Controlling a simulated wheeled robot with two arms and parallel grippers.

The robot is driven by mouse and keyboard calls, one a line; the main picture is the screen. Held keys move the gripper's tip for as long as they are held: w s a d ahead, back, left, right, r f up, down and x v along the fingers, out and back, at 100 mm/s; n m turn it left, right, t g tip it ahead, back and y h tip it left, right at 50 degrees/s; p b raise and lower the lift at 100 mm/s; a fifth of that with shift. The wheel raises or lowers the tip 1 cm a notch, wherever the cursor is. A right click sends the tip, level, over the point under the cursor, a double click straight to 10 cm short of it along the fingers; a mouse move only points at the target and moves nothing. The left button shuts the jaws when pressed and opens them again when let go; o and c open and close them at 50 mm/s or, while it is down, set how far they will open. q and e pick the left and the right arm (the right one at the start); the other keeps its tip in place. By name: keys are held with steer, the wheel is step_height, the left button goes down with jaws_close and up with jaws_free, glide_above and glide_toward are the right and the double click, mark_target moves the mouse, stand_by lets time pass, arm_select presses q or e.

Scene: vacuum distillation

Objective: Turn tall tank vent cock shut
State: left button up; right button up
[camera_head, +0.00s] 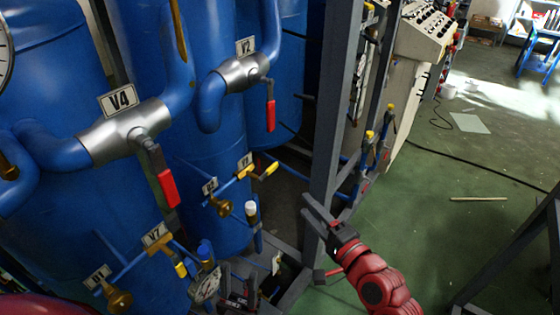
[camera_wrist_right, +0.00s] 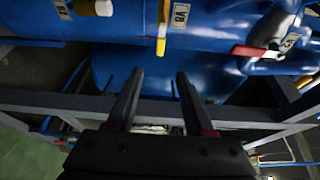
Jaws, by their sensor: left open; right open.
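A small cock with a yellow lever (camera_head: 265,170) sits on a thin blue pipe beside a small label (camera_head: 245,161), on the tall blue tank (camera_head: 205,140). I cannot tell for sure that it is the vent cock. In the right wrist view a yellow lever (camera_wrist_right: 162,32) beside a label (camera_wrist_right: 181,15) lies ahead of the fingers. My right gripper (camera_head: 307,205) is open and empty, right of and below the yellow lever, by the grey frame post. Its two dark fingers (camera_wrist_right: 160,72) are apart and do not touch the lever. My left gripper is not in view.
Large valves V4 (camera_head: 125,128) and V2 (camera_head: 244,73) have red levers. Lower cocks with yellow handles, a white-capped fitting (camera_head: 250,210) and a gauge (camera_head: 206,286) crowd the pipes. The grey post (camera_head: 335,110) stands near my right gripper.

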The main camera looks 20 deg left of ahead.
mark_target(274, 170)
steer(key=p+x, duration=0.4)
steer(key=x, duration=1.1)
steer(key=shift+w, duration=0.1)
steer(key=shift+x, duration=0.9)
jaws_close()
